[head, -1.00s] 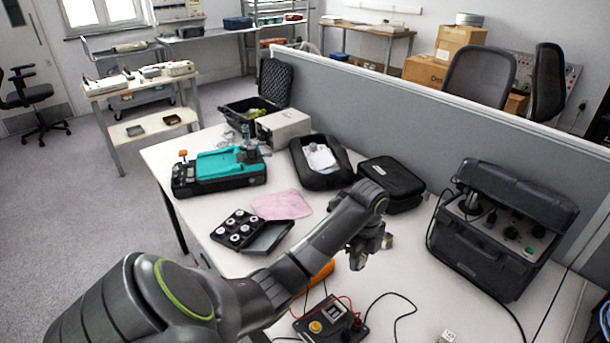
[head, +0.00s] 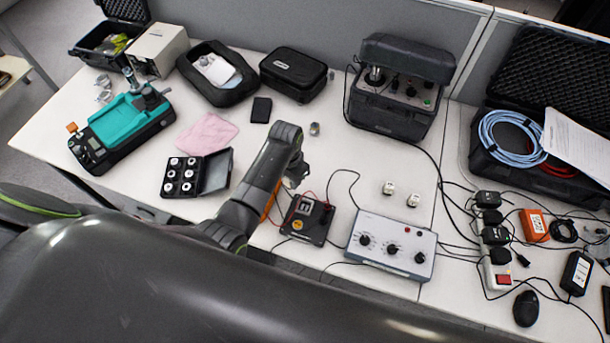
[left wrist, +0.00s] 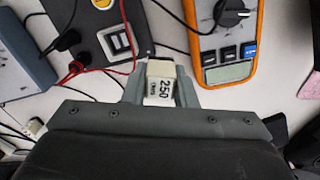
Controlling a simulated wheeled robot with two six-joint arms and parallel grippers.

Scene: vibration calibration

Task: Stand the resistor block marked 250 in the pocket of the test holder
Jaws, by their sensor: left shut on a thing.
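The resistor block marked 250 (left wrist: 160,88) is pale with a dark end and black print; it sits between my left gripper's fingers in the left wrist view. My right gripper is not in view.
An orange multimeter (left wrist: 224,68) lies beside the holder, mostly hidden by my arm in the head view. A grey box with knobs (head: 392,246) stands right of the holder, with two small white blocks (head: 400,194) behind it. Red and black leads (head: 345,176) run around the holder.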

